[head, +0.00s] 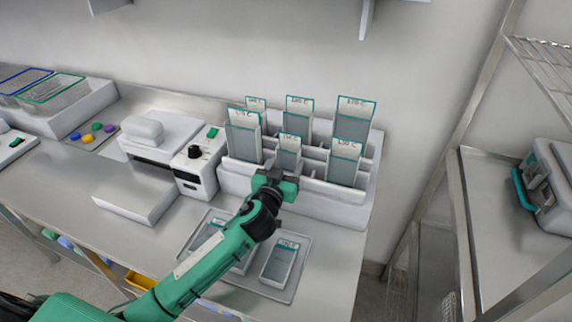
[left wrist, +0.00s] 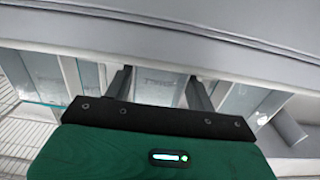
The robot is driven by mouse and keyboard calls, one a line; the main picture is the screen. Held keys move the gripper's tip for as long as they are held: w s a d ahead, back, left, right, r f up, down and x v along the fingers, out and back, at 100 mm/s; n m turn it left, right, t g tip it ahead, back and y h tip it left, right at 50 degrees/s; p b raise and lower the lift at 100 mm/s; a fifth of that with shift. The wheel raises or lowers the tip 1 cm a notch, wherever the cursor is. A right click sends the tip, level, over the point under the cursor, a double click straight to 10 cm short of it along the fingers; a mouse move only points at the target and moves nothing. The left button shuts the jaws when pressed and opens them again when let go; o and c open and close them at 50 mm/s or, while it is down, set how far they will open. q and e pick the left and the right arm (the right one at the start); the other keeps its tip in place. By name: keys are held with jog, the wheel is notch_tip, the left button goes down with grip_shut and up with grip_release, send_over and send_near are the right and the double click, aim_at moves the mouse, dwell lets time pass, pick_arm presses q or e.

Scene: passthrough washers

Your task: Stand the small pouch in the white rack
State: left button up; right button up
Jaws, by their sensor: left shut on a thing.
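The white rack (head: 335,204) stands at the back of the counter against the wall. Several grey pouches with teal edges and printed labels stand upright in it in two rows. My left gripper (head: 282,180) is at the rack's front, shut on a small pouch (head: 289,153), which is upright at the middle of the front row, between two larger pouches. In the left wrist view, the small pouch (left wrist: 158,86) lies between my two dark fingers. Its lower end is hidden, so I cannot tell whether it rests on the slot floor. My right gripper is out of view.
A metal tray (head: 268,288) on the counter in front of the rack holds more pouches (head: 280,262), partly covered by my left arm. A white sealing machine (head: 193,172) stands close to the rack's left. Wire baskets (head: 55,92) are at the far left. A metal shelf frame (head: 455,170) rises at right.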

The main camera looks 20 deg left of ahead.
pick_arm(q)
jog(key=o, duration=1)
jog(key=shift+s, duration=0.1)
jog(key=shift+s+f, duration=0.1)
jog(key=shift+s, duration=0.2)
jog(key=s+b, duration=0.1)
jog(key=s, duration=0.3)
jog(key=s+b, duration=0.1)
jog(key=s, duration=0.3)
jog(key=s+b, duration=0.1)
jog(key=s, duration=0.4)
jog(key=shift+a+b, duration=0.25)
jog(key=shift+b, duration=0.15)
